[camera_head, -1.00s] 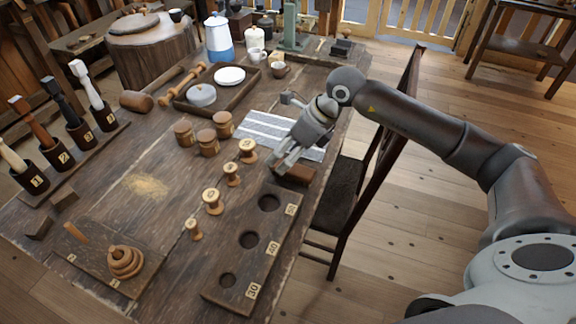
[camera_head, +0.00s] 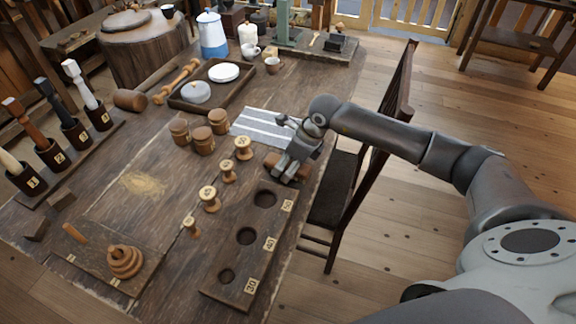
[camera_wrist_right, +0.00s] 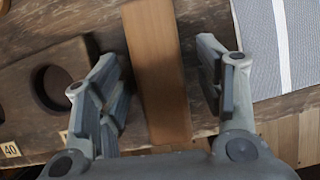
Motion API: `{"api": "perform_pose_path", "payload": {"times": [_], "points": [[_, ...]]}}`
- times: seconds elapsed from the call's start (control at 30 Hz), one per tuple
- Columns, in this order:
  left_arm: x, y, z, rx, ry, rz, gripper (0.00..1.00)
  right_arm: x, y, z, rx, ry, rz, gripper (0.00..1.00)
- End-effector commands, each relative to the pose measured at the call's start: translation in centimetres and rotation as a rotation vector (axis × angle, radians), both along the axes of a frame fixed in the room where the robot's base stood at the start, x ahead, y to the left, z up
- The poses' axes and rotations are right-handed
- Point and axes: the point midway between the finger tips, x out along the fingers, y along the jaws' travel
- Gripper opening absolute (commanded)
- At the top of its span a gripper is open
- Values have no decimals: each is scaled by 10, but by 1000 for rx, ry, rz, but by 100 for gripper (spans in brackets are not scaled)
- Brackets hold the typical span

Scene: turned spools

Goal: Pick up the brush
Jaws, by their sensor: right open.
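The brush shows as a brown wooden block (camera_head: 272,160) at the right table edge, between the striped cloth and the holed board. In the right wrist view its smooth wooden top (camera_wrist_right: 155,75) runs lengthwise between the fingers. No bristles are visible. My right gripper (camera_head: 285,171) is over the brush and hides part of it in the head view. In the wrist view its fingers (camera_wrist_right: 158,62) are apart, one on each side of the brush, with gaps to both sides. My left gripper is not in view.
The holed board (camera_head: 237,273) lies close in front of the brush. A striped cloth (camera_head: 262,127) lies behind it. Several spools, such as one (camera_head: 243,148), stand to the left. A dark chair (camera_head: 332,190) stands beside the table's right edge.

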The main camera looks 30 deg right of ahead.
Motion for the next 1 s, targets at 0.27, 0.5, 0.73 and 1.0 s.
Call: {"api": "perform_pose_path", "payload": {"times": [0.27,0.5,0.73,1.0], "points": [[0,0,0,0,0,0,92,1,1,-6,0,1,-1,62],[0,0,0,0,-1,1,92,1,1,-6,0,1,-1,36],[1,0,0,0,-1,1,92,2,1,-5,0,0,-1,11],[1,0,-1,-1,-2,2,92,2,1,-3,0,-1,0,11]]}}
